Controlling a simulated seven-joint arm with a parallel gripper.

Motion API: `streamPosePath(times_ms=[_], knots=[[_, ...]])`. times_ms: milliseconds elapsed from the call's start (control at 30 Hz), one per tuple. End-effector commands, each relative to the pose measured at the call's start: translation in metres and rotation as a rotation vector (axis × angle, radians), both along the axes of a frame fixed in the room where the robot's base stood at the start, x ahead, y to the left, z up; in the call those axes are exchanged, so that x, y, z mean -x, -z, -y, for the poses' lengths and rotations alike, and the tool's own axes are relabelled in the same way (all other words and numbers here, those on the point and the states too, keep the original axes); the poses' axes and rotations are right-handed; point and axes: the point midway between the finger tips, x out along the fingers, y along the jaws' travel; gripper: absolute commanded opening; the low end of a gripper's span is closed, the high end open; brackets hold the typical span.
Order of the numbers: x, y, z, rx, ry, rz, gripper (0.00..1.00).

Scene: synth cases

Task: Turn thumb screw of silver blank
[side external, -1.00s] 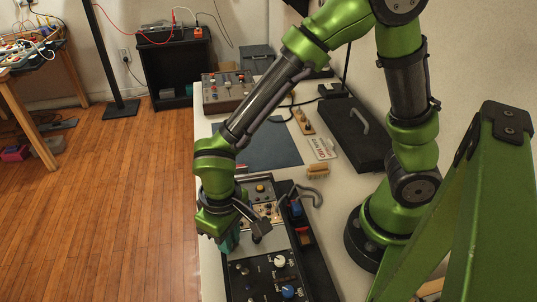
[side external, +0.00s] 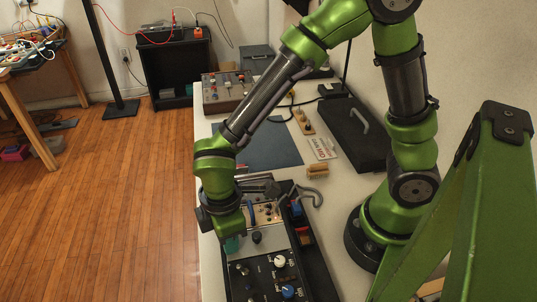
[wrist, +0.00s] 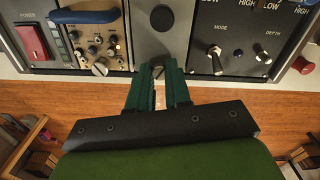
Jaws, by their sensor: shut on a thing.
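The silver blank (wrist: 142,36) is a plain pale panel between the tan module and the black module in the wrist view. It carries a dark round knob (wrist: 162,18). The blank also shows in the side external view (side external: 274,239). My gripper (wrist: 160,66) has teal fingers closed in at the blank's lower edge. They are shut on the thumb screw there, which they mostly hide. In the side external view the fingertips of my gripper (side external: 233,244) are at the rack's left edge, partly covered by my green wrist.
Left of the blank is the tan module (wrist: 92,40) with small knobs and its own screw (wrist: 100,66). A blue handle (wrist: 84,16) crosses above it. Right is the black module (wrist: 236,40) with a MODE toggle. A red power switch (wrist: 31,42) is far left.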

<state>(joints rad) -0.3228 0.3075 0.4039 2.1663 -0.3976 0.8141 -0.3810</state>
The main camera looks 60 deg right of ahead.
Motion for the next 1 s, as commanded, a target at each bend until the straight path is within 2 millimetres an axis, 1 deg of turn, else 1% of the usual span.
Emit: streamPosePath(times_ms=[200,500,733,1000], knots=[[-0.0002,0.0001,0.0002,0.0,-0.2,0.0,0.0],[-0.0001,0.0,0.0002,0.0,-0.422,0.0,0.0],[-0.0003,0.0,0.0004,0.0,-0.521,0.0,0.0],[-0.0001,-0.0001,0.0002,0.0,-0.564,0.0,0.0]])
